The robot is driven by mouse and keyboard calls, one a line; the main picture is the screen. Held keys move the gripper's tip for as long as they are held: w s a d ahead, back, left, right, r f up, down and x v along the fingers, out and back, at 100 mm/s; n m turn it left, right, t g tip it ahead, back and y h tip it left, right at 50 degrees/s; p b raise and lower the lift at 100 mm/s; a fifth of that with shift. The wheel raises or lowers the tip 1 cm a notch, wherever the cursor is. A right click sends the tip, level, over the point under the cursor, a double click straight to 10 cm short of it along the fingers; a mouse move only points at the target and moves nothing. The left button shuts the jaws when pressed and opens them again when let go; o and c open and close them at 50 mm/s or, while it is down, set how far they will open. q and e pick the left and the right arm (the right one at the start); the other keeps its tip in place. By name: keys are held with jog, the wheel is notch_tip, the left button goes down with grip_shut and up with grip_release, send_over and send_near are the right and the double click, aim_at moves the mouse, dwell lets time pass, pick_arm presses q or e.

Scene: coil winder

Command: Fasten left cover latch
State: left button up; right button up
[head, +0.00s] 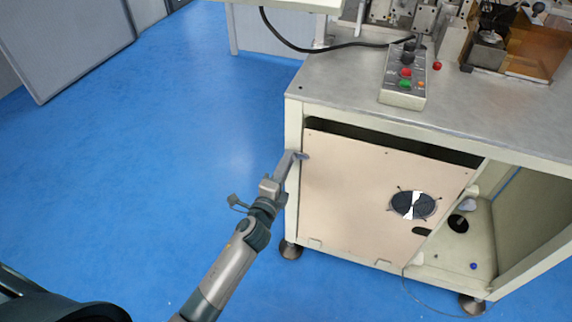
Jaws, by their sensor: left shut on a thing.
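The beige cover panel (350,190) sits on the front of the machine cabinet, with a dark gap along its top edge. The left cover latch (303,156) is a small grey part at the panel's upper left edge. My left gripper (293,158) reaches in from the lower left and is shut on the latch; its fingers partly hide it. Whether the latch is engaged cannot be told. My right gripper is not in view.
The cabinet's table top (340,85) overhangs the panel. A control box (404,82) with coloured buttons stands on it. A round fan grille (413,205) is on the panel. An open bay (475,235) lies to its right. The blue floor (160,150) at left is clear.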

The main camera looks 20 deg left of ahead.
pick_arm(q)
jog(key=shift+a+n, duration=0.1)
jog(key=shift+n, duration=0.2)
jog(key=o, duration=1)
jog(key=shift+s, duration=0.15)
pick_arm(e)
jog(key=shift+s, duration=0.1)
pick_arm(q)
jog(key=s, duration=0.5)
jog(key=s+b, duration=0.1)
jog(key=s, duration=0.5)
jog(key=s+b, duration=0.1)
jog(key=s, duration=0.5)
jog(key=shift+a, duration=0.25)
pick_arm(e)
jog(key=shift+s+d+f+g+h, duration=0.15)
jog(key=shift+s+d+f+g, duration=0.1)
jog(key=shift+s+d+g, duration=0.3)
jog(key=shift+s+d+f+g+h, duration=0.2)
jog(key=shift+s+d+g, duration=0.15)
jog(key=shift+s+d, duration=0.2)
